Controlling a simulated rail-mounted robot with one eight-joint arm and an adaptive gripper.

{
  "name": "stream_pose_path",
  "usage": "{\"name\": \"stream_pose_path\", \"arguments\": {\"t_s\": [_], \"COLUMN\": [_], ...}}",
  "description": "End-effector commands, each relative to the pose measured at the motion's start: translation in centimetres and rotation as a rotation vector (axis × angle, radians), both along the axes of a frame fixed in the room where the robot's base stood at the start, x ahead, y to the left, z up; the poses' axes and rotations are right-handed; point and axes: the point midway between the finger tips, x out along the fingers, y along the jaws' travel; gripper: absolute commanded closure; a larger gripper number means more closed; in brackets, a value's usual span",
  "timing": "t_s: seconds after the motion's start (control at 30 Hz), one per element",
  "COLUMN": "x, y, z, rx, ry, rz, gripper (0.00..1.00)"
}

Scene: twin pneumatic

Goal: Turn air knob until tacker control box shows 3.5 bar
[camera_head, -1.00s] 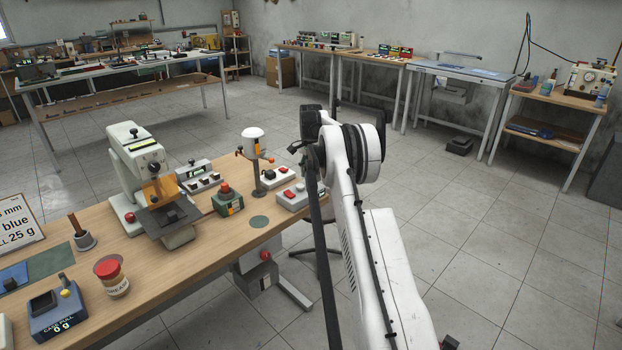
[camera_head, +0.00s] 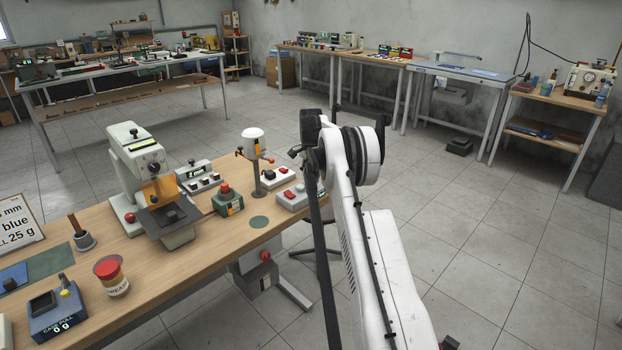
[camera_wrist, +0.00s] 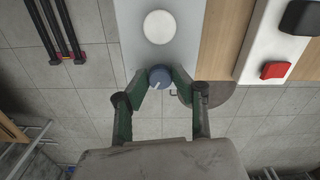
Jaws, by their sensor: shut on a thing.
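A blue round knob (camera_wrist: 161,80) with a white pointer line shows in the wrist view, at the lower end of a pale grey panel (camera_wrist: 184,50). The pointer line slants toward the upper left. My gripper (camera_wrist: 160,75) has its green fingers on either side of the knob, shut on it. A white round disc (camera_wrist: 159,27) sits above the knob on the panel. In the head view my arm hides the gripper tips and the knob. A box with a small lit display (camera_head: 194,171) stands behind the pale machine. I cannot read a pressure value on it.
In the wrist view a white box with a red button (camera_wrist: 275,70) lies right of the panel, on the wooden bench (camera_wrist: 225,35).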

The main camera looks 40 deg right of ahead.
Motion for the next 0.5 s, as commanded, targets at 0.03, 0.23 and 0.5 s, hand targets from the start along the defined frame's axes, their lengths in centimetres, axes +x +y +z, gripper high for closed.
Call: {"name": "stream_pose_path", "arguments": {"t_s": [0.03,0.23,0.5], "x": [0.00,-0.01,-0.02], "y": [0.00,-0.01,-0.01], "z": [-0.01,-0.05,-0.08], "rx": [0.000,0.000,0.000], "ry": [0.000,0.000,0.000], "rz": [0.009,0.095,0.281], "gripper": [1.00,1.00,1.00]}}
